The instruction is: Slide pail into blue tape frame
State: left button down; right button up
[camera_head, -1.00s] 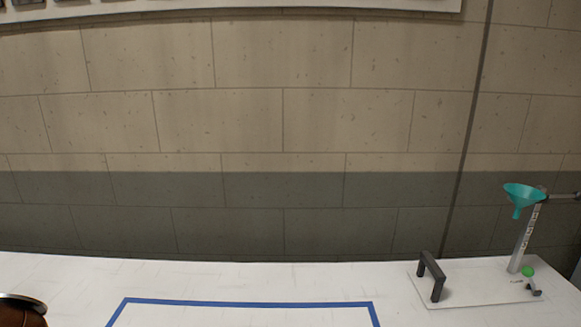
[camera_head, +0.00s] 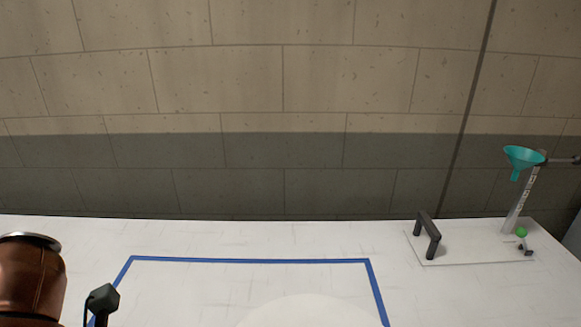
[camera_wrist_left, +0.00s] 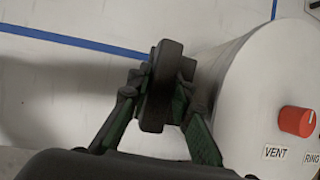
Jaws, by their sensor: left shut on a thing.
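A white, round-sided pail (camera_wrist_left: 232,85) fills the right of the left wrist view. It has a red cap (camera_wrist_left: 297,121) and labels reading VENT and RING. A strip of blue tape (camera_wrist_left: 75,42) also shows in the left wrist view. A pale round edge (camera_head: 310,312), possibly the pail's top, shows inside the frame. My right gripper is not in view.
A copper-brown cylinder (camera_head: 30,280) with a metal rim and a small black block (camera_head: 102,300) are at the lower left. A board (camera_head: 460,256) with a black handle (camera_head: 428,236) and a teal funnel (camera_head: 522,157) on a stand is at right. The far part inside the tape is bare.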

pick_arm(q)
jog(key=w, duration=0.6)
jog(key=shift+w+p, duration=0.35)
dwell(0.5)
dwell(0.5)
jog(key=shift+n+p, duration=0.4)
jog(key=shift+p, duration=0.25)
jog(key=shift+w, duration=0.1)
jog(key=w+p, duration=0.1)
jog(key=w, duration=0.6)
jog(key=shift+w, duration=0.4)
dwell(0.6)
jog(key=shift+w+p, duration=0.15)
jog(key=shift+p, duration=0.15)
